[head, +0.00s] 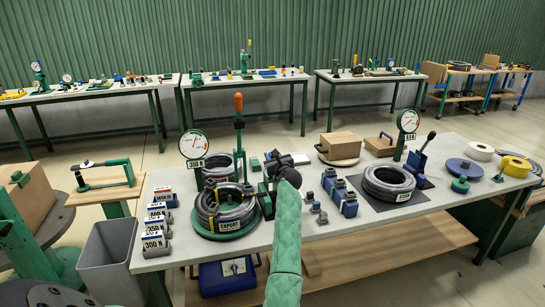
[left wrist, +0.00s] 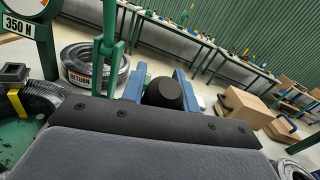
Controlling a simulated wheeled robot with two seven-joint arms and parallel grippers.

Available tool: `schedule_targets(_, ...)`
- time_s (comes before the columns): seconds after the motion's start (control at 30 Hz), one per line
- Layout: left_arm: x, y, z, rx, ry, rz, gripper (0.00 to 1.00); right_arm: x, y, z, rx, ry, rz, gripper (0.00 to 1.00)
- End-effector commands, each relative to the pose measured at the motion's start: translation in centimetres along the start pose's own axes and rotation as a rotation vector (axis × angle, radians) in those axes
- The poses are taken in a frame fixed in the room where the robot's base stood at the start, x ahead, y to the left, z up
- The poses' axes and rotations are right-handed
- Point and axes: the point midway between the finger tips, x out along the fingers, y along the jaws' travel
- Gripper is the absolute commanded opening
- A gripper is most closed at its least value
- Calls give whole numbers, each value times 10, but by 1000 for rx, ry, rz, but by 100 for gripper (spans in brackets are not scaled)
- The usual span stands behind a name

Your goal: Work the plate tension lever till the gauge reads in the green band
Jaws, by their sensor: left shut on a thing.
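My left gripper (head: 276,163) reaches over the table beside the green plate (head: 203,230). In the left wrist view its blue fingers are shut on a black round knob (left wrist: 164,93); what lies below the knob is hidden. A coil tagged EXPORT (head: 228,207) lies on the plate with yellow straps around it. The left dial gauge (head: 193,144), with a 350 N sign under it (left wrist: 17,26), stands behind the plate. It has a red needle; I cannot tell whether this is in a green band. My right gripper is out of view.
A green post with an orange handle (head: 239,103) stands close left of my gripper. A RETURN coil (left wrist: 88,67) lies behind. Weights (head: 155,240) line the left edge.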

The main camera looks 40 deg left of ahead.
Motion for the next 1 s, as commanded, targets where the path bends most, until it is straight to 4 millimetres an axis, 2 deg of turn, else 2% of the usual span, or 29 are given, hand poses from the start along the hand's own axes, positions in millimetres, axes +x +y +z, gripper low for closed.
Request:
schedule_targets(0.03,-1,0,-8,1,9,0,0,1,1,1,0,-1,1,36)
schedule_targets(0.6,-1,1,-9,1,11,0,0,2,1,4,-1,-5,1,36)
schedule_targets(0.63,-1,1,-9,1,11,0,36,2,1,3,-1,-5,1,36)
schedule_targets(0.7,-1,0,-8,1,10,0,50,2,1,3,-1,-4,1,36)
schedule_targets(1.0,-1,0,-4,0,4,0,50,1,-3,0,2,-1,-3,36)
